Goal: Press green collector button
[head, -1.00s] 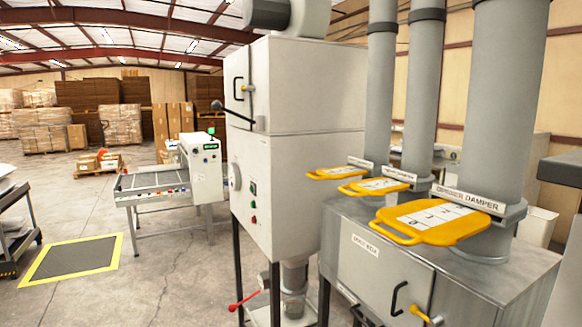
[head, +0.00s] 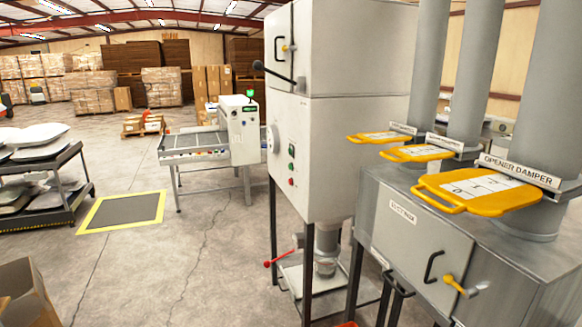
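The tall white cabinet (head: 335,150) stands on dark legs right of the middle in the head view. A round grey disc (head: 271,139) is on the same face, left of the buttons. My gripper is not in view.
A grey duct box (head: 425,235) with yellow damper plates (head: 480,191) stands close on the right. A conveyor machine (head: 200,145) stands behind, left of the cabinet. A shelf cart (head: 45,200) is at left. The floor between is clear around a yellow-edged mat (head: 122,211).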

